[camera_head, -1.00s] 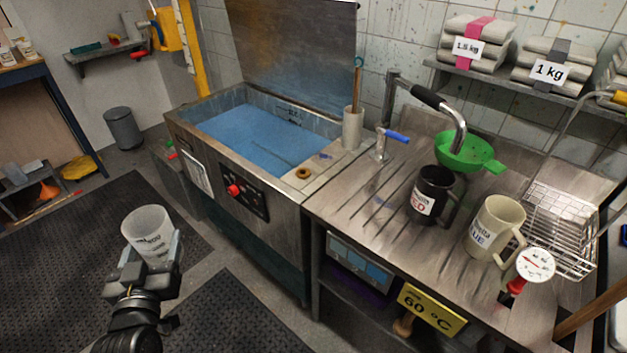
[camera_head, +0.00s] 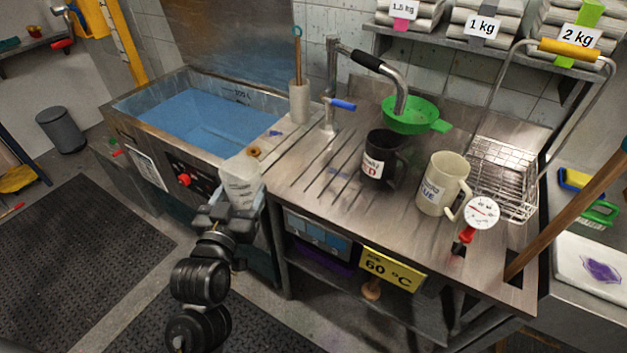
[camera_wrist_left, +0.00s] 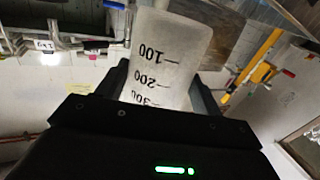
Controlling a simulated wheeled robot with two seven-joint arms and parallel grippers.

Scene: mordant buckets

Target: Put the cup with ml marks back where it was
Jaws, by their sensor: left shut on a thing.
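The cup with ml marks (camera_head: 241,180) is a translucent whitish beaker. My left gripper (camera_head: 236,206) is shut on it and holds it in the air in front of the tank's right front corner. In the left wrist view the cup (camera_wrist_left: 170,55) stands between the two fingers, with the marks 100, 200 and 300 reading downward. In the head view the gripper hides its lower part. My right gripper is not in view.
The steel drainboard (camera_head: 320,195) holds a black mug (camera_head: 378,165), a cream mug (camera_head: 436,190), a green strainer (camera_head: 408,125) and a dial thermometer (camera_head: 481,212). A wire basket (camera_head: 505,180) stands at right. The tank (camera_head: 205,115) holds blue liquid. The ribbed left drainboard is clear.

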